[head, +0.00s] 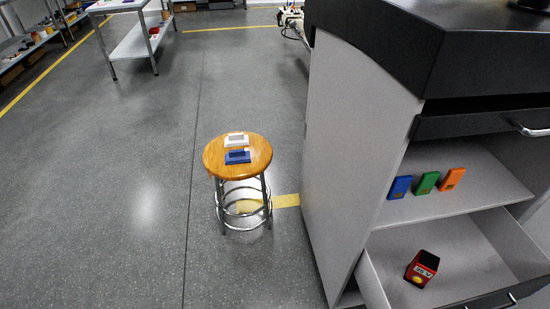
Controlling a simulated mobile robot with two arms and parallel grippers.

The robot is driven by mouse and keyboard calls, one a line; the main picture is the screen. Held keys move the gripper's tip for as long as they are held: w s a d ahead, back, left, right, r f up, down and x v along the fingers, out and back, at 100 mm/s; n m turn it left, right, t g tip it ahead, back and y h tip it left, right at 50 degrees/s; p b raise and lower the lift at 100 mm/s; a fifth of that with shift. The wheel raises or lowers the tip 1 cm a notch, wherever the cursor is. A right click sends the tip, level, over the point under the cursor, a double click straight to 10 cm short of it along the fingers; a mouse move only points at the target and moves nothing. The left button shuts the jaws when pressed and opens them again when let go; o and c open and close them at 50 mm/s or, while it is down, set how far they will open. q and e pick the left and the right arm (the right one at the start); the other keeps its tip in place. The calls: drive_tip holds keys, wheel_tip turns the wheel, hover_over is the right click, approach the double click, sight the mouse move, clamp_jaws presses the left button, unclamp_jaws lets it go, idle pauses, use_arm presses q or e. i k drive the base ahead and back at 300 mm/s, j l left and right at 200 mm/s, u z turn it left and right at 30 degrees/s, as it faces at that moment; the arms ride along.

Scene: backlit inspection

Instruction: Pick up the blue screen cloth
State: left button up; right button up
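No cloth can be made out for certain. A small blue item (238,157) with a pale patch lies on the round wooden stool (215,163), in front of a white item (236,139) of similar shape. Another blue item (399,187), a flat block in look, leans on the open shelf of the grey cabinet at the right, left of a green one (427,182) and an orange one (452,179). I cannot tell which blue item, if either, is the screen cloth. Neither of my grippers is in view.
The grey cabinet (350,150) with a dark top fills the right side. Its lower drawer (465,265) is pulled out and holds a red and black box (421,268). Open grey floor (120,200) lies left of the stool. A metal table (130,45) stands behind.

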sight(238, 156)
drive_tip(key=i+j+z, duration=0.2)
drive_tip(key=z, duration=0.25)
drive_tip(key=i+j+z, duration=0.1)
drive_tip(key=j+z, duration=0.2)
drive_tip(key=z, duration=0.15)
drive_tip(key=i+j+z, duration=0.1)
drive_tip(key=j+z, duration=0.25)
drive_tip(key=z, duration=0.15)
